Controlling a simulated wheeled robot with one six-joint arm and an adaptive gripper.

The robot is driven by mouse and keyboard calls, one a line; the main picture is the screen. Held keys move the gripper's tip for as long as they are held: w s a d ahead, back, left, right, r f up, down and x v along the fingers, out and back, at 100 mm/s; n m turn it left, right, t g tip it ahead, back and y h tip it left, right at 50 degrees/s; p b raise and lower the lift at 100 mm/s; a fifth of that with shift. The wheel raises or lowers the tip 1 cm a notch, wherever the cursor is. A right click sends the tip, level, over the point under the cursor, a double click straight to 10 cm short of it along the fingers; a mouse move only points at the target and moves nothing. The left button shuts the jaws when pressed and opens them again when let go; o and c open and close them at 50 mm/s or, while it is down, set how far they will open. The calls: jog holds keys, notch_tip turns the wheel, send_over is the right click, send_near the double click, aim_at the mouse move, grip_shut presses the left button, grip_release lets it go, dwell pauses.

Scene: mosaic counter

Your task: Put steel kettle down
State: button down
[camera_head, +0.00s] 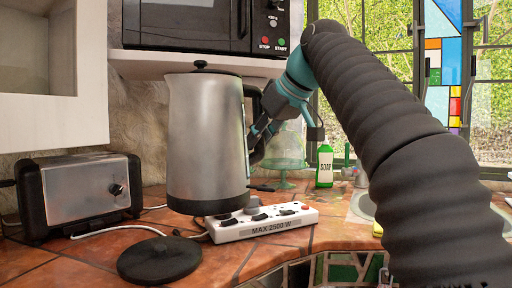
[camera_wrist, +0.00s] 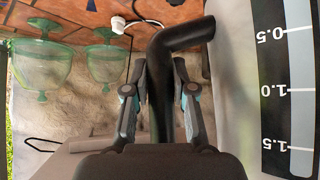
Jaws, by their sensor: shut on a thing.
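The steel kettle (camera_head: 205,140) has a black lid, base and handle. In the head view it is upright and held above the counter, left of my arm. My gripper (camera_head: 262,135) is at its right side, shut on the handle. The wrist view shows the black handle (camera_wrist: 168,85) between the two fingers of my gripper (camera_wrist: 162,95), with the kettle's marked level window (camera_wrist: 285,85) at the right. The round black kettle stand (camera_head: 159,259) lies on the counter below and left of the kettle. Part of the handle is hidden by my gripper.
A white power strip (camera_head: 262,222) lies behind and right of the stand, under the kettle. A toaster (camera_head: 78,192) stands at the left. Green glassware (camera_head: 286,150), a soap bottle (camera_head: 324,166) and the sink are to the right. A microwave (camera_head: 205,25) sits on the shelf above.

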aim_at(244, 138)
jog(key=shift+s+a+f+b, duration=0.15)
jog(key=shift+a+f+b, duration=0.2)
jog(key=shift+a+f, duration=1.25)
jog(key=shift+s+a+f+b, duration=0.2)
jog(key=shift+a+f+b, duration=0.15)
jog(key=shift+a+f, duration=1.3)
jog(key=shift+s+a+f+b, duration=0.15)
jog(key=shift+a+f+b, duration=0.2)
jog(key=shift+a+f, duration=1.25)
jog(key=shift+f, duration=0.15)
jog(key=c, duration=1)
grip_release()
jog(key=shift+o, duration=0.2)
jog(key=shift+r, duration=0.2)
jog(key=p+v, duration=0.1)
jog(key=v, duration=1)
jog(key=shift+s+d+r+p, duration=0.2)
jog(key=shift+s+d+p, duration=0.05)
jog(key=shift+p, duration=0.05)
